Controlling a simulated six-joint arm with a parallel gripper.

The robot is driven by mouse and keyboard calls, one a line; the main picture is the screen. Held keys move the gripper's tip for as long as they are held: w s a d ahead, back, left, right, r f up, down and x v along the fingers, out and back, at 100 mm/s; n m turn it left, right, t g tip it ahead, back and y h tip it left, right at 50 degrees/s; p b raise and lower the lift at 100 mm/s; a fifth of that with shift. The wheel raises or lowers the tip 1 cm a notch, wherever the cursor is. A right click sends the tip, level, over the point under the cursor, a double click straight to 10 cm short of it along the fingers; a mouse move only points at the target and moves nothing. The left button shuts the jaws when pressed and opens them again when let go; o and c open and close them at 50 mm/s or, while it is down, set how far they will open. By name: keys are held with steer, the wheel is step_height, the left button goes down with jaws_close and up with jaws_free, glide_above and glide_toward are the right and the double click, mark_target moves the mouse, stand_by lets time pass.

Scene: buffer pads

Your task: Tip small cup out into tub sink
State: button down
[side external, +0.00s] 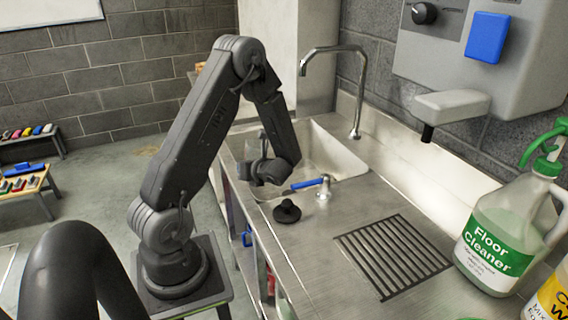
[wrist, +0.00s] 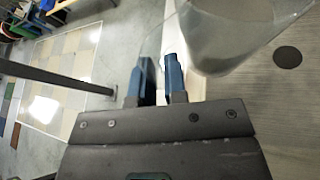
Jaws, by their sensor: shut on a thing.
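The small cup (wrist: 232,38) is a translucent, clear-grey vessel at the upper right of the wrist view, cut off by the frame's top. My gripper (wrist: 161,65) has two blue fingertips with a narrow gap, shut on the cup's clear wall; the exact contact is hard to make out. Whether the cup holds anything is unclear. In the side view, my wrist hangs by the near left edge of the tub sink (side external: 345,162), a pale basin in the steel counter.
A curved tap (side external: 356,95) rises behind the basin. A drain grille (side external: 392,256) and a floor cleaner bottle (side external: 502,235) are to the right.

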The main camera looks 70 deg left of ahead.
mark_target(260, 151)
steer(key=shift+w+a+r+m+g, duration=0.15)
steer(key=shift+w+r+m+g, duration=0.15)
steer(key=shift+w+r+m, duration=0.35)
steer(key=shift+w+a+r+m+g, duration=0.15)
steer(key=shift+w+a+m+g, duration=0.05)
steer(key=shift+w+m+g, duration=0.4)
steer(key=shift+w+a+m, duration=0.1)
steer(key=shift+w+m, duration=0.25)
steer(key=shift+w, duration=0.2)
steer(key=shift+w+a+r+m+g, duration=0.1)
steer(key=shift+w+r+m+g, duration=0.15)
steer(key=shift+r, duration=0.25)
steer(key=shift+w+r+m+g, duration=0.15)
steer(key=shift+r+m+g, duration=0.2)
steer(key=shift+r, duration=0.1)
steer(key=shift+w+a+m+g, duration=0.2)
steer(key=shift+w+m+g, duration=0.4)
steer(key=shift+m+g, duration=0.45)
stand_by(1.5)
steer(key=shift+w+a+r+m+g, duration=0.1)
steer(key=shift+w+r+m+g, duration=0.15)
steer(key=shift+w+r+m, duration=0.4)
stand_by(0.7)
steer(key=shift+w+a+r+m+g, duration=0.15)
steer(key=shift+w+r+m, duration=0.25)
steer(key=shift+w, duration=0.1)
steer(key=shift+w+a+r+m+g, duration=0.15)
steer(key=shift+w+r+m, duration=0.1)
steer(key=shift+w+m, duration=0.2)
stand_by(0.4)
